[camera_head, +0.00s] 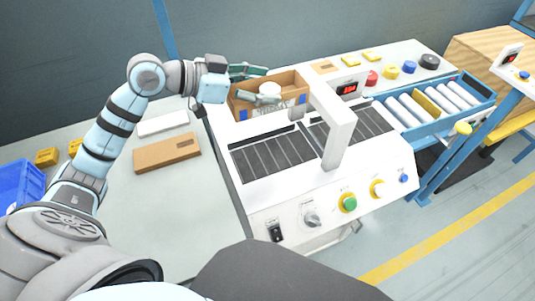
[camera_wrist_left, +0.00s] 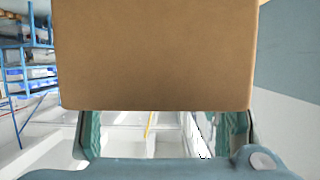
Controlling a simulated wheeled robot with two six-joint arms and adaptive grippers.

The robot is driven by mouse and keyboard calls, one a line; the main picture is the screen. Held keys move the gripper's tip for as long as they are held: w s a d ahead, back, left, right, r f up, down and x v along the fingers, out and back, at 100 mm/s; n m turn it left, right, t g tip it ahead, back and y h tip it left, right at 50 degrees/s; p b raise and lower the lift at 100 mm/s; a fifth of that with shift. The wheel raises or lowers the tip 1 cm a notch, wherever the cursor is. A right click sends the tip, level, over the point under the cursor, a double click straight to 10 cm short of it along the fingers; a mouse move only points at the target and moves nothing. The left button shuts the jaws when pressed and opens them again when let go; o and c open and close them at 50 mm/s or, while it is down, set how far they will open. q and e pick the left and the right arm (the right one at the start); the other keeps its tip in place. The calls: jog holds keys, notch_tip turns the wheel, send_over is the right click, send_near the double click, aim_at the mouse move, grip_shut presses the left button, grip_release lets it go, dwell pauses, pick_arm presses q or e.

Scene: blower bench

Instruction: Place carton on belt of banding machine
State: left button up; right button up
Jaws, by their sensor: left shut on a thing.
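My left gripper (camera_head: 256,84) is shut on the carton, one finger on the far side and one at the near side. In the left wrist view the carton's flat brown side (camera_wrist_left: 155,55) fills the upper middle, between the fingers (camera_wrist_left: 164,135). My right gripper is not in view.
The machine's white arch (camera_head: 335,125) stands over the belt, right of the carton. A flat brown piece (camera_head: 165,154) and a white piece (camera_head: 163,124) lie on the left table. A blue roller conveyor (camera_head: 430,105) is at the right. The near belt is clear.

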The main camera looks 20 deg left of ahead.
pick_arm(q)
notch_tip(320, 180, down, 20)
jog(key=b, duration=0.7)
jog(key=shift+r, duration=0.2)
jog(key=o, duration=0.9)
